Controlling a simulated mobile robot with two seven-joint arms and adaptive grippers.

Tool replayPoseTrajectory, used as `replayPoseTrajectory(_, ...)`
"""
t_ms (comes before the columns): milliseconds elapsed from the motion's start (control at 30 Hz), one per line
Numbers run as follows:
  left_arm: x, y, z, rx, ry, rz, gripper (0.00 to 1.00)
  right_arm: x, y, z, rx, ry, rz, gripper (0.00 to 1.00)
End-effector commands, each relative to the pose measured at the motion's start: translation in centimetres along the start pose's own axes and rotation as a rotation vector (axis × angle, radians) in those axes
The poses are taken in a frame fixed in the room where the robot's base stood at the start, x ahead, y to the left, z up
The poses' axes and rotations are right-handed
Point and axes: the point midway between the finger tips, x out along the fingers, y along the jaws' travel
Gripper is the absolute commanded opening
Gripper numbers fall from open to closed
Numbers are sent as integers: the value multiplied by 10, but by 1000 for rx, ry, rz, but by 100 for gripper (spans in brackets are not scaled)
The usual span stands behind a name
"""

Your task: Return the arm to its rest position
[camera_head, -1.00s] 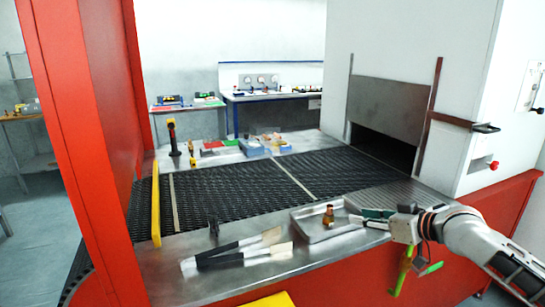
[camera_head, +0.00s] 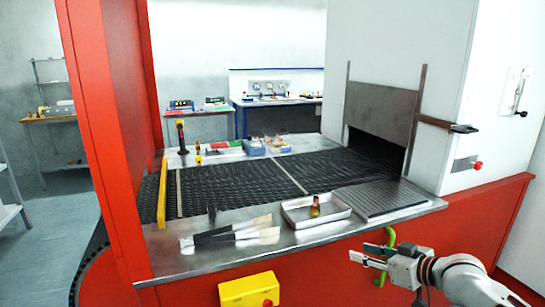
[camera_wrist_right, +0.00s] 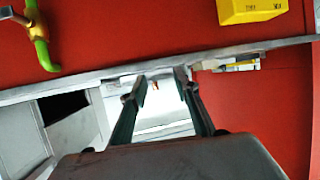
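My right gripper (camera_head: 359,251) is in front of the machine's red front panel, below and right of the metal tray, with its fingers pointing left. In the right wrist view its two fingers (camera_wrist_right: 160,82) stand apart with nothing held between them. My right arm comes in from the lower right corner. My left gripper and arm are not in view.
A metal tray (camera_head: 289,213) holding a small brown object (camera_head: 315,207) sits on the steel ledge. Flat tools (camera_head: 228,236) lie left of it. The dark mesh belt (camera_head: 235,186) runs behind. A yellow box (camera_head: 247,290) and green handle (camera_head: 390,236) project from the red front.

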Motion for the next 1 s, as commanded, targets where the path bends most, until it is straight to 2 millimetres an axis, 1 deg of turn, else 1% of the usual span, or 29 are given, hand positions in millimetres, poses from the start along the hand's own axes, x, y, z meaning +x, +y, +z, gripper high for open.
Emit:
replayPoseTrajectory(33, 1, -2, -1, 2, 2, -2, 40, 5, -13, 19, 8, -6, -6, 30)
replayPoseTrajectory(67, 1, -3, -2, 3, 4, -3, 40, 6, -18, 28, 9, -6, -6, 30)
replayPoseTrajectory(167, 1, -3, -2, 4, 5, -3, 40, 12, -41, 64, 13, -8, -2, 30)
replayPoseTrajectory(233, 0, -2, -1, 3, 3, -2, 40, 13, -59, 93, 19, -10, 5, 30)
replayPoseTrajectory(333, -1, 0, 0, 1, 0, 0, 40, 10, -86, 136, 28, -15, 24, 30)
replayPoseTrajectory(433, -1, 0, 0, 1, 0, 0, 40, 2, -111, 178, 37, -27, 54, 30)
replayPoseTrajectory(467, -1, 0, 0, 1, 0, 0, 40, -2, -118, 190, 39, -31, 64, 30)
replayPoseTrajectory(500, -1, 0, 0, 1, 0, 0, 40, -8, -128, 207, 42, -40, 78, 30)
replayPoseTrajectory(567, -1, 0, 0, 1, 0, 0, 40, -18, -142, 231, 45, -54, 102, 30)
replayPoseTrajectory(600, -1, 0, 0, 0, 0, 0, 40, -26, -151, 247, 47, -67, 119, 30)
replayPoseTrajectory(667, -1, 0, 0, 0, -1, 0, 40, -39, -164, 271, 48, -88, 146, 30)
replayPoseTrajectory(700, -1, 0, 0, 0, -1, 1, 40, -49, -172, 286, 47, -103, 163, 30)
replayPoseTrajectory(800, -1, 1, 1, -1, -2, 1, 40, -73, -189, 318, 40, -142, 205, 30)
replayPoseTrajectory(900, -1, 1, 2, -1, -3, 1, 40, -93, -201, 341, 30, -178, 236, 30)
replayPoseTrajectory(1000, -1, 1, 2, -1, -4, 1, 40, -107, -208, 356, 20, -203, 256, 30)
